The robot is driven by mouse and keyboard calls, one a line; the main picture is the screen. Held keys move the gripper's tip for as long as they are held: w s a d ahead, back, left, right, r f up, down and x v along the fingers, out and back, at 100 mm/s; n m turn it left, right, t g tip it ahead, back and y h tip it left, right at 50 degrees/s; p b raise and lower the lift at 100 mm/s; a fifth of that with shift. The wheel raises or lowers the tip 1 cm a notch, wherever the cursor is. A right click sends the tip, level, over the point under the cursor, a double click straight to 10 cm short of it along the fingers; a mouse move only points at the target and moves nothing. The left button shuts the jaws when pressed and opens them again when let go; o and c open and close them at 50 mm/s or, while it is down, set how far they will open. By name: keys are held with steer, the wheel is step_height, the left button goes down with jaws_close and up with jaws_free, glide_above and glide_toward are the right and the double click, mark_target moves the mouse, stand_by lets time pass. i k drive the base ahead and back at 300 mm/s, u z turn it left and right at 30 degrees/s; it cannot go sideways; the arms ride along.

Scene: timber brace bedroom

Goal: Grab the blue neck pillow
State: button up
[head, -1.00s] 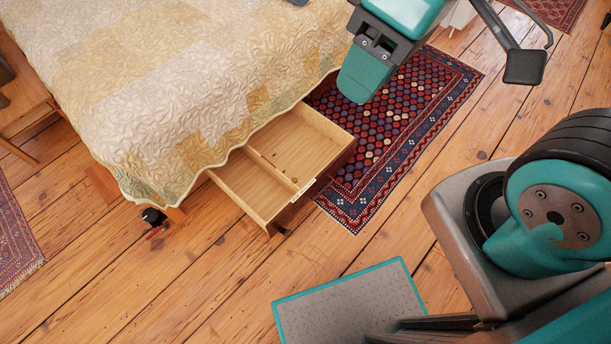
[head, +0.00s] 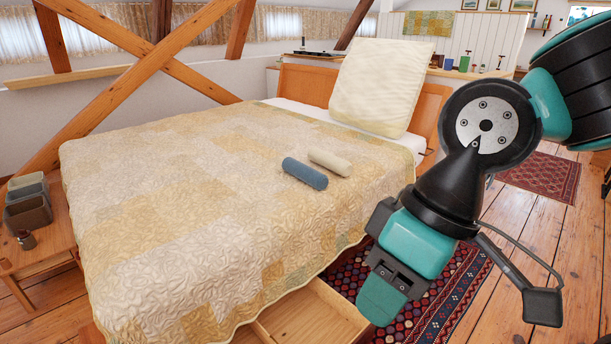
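The blue neck pillow (head: 305,173) is a short blue-grey roll lying on the quilt of the bed, toward its right side. A cream roll of like size (head: 330,162) lies just behind it to the right, close beside it. My gripper (head: 380,300) hangs at the lower right, beside the near right side of the bed and over the patterned rug, apart from the pillow. Its teal end points down. Only one finger face shows clearly, so its opening is hidden; I see nothing held.
The bed (head: 170,220) fills the middle, with a large cream pillow (head: 382,85) upright at its head. An open drawer (head: 310,320) juts from under the near side. A bedside table with bins (head: 28,203) stands left. Timber braces (head: 150,65) cross behind.

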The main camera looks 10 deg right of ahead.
mark_target(319, 181)
steer(key=z, duration=1.5)
steer(key=i, duration=4.25)
steer(key=u, duration=3.6)
steer(key=i, duration=0.55)
